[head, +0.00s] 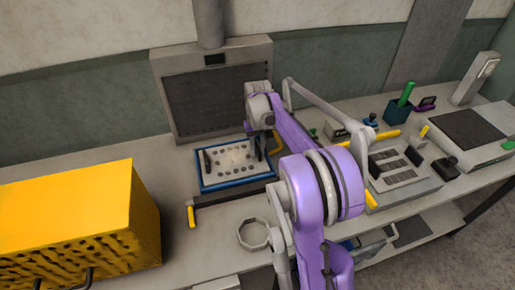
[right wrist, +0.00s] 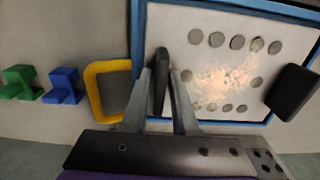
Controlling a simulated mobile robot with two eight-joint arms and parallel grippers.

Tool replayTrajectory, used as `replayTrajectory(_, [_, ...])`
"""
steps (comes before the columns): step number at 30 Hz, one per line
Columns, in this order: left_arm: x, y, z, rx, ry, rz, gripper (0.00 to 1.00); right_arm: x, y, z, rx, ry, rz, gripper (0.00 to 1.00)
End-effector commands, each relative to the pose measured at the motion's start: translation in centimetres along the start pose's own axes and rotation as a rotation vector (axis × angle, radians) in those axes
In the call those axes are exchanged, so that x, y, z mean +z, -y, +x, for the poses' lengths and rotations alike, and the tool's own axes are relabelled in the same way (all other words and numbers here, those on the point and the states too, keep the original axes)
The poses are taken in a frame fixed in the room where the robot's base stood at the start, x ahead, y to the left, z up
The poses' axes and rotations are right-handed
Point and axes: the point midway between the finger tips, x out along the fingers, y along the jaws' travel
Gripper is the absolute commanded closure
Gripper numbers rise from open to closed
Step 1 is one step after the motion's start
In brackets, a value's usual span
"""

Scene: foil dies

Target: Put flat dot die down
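The flat dot die (head: 233,158) is a pale plate with rows of grey dots and a dark upright grip at each end. In the head view it lies within the outline of a blue-rimmed tray (head: 238,186); I cannot tell whether it touches the tray floor. My right gripper (head: 262,150) is at the die's right end. In the right wrist view its fingers (right wrist: 162,88) are closed around one dark grip (right wrist: 160,65). The die's other grip (right wrist: 293,92) stands free on the far side. My left gripper is not in view.
A large yellow box (head: 75,215) stands at the left. A dark panel (head: 215,95) rises behind the tray. A yellow-handled bar (head: 192,215) and a ring-shaped grey object (head: 253,234) lie in front. A slotted device (head: 400,170) is at right.

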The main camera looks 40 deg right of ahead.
Motion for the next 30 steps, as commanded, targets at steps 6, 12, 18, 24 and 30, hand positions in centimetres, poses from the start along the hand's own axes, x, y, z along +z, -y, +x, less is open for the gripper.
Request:
replayTrajectory(6, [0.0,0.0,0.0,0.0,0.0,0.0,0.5,0.0,0.0,-0.1,0.0,0.0,0.0,0.55])
replayTrajectory(12, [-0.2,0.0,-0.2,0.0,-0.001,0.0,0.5,0.0,0.0,-0.4,0.0,0.0,0.0,0.55])
replayTrajectory(18, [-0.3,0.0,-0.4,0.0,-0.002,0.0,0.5,0.0,0.0,-3.0,0.0,0.0,0.001,0.55])
replayTrajectory(24, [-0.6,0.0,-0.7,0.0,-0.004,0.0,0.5,0.0,0.0,-7.5,0.0,-0.001,0.001,0.55])
replayTrajectory(30, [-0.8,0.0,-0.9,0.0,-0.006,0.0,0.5,0.0,0.0,-10.9,0.0,0.0,0.0,0.55])
